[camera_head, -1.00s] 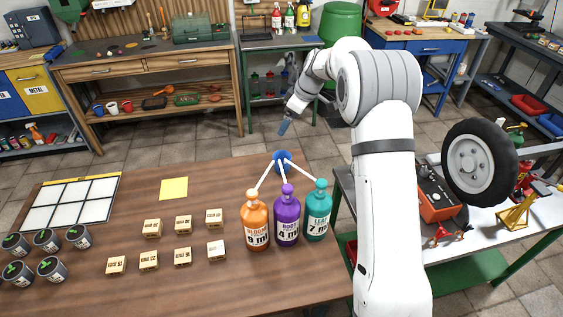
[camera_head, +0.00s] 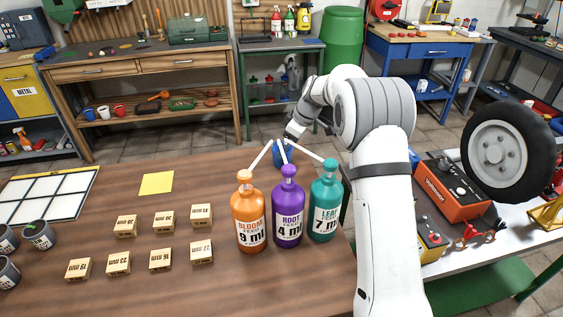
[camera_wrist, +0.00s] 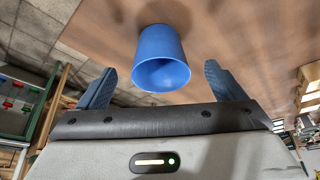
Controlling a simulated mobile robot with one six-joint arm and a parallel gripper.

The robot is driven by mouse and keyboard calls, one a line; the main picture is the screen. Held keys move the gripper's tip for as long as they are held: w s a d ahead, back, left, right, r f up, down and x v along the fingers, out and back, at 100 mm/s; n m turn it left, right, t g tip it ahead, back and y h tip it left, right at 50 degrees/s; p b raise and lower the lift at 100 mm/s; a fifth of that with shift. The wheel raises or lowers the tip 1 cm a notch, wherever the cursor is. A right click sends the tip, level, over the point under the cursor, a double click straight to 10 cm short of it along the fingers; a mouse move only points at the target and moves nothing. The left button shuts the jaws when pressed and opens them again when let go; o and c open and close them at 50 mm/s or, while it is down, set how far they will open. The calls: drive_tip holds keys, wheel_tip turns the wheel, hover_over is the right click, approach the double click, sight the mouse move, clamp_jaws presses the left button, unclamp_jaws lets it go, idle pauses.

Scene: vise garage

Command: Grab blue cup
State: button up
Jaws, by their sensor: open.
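A plain blue cup (camera_wrist: 163,45) is between my gripper's two blue fingers in the wrist view, its open rim facing the camera. Gaps show between the cup and each finger. In the head view the cup (camera_head: 279,156) stands near the far edge of the brown table (camera_head: 140,270), partly hidden by the bottles' white spouts. My gripper (camera_wrist: 159,68) is open and empty; in the head view it is by the cup, its fingers largely hidden.
An orange bottle (camera_head: 249,218), a purple bottle (camera_head: 288,215) and a teal bottle (camera_head: 325,208) stand just in front of the cup. Several wooden blocks (camera_head: 160,258) and a yellow note (camera_head: 156,183) lie to the left. A wheel (camera_head: 505,150) is at right.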

drive_tip(key=x, duration=0.6)
drive_tip(key=shift+w+a+f+p, duration=0.2)
drive_tip(key=shift+a+p, duration=0.1)
drive_tip(key=shift+a, duration=0.1)
drive_tip(key=shift+c, duration=0.6)
drive_tip(key=c, duration=0.9)
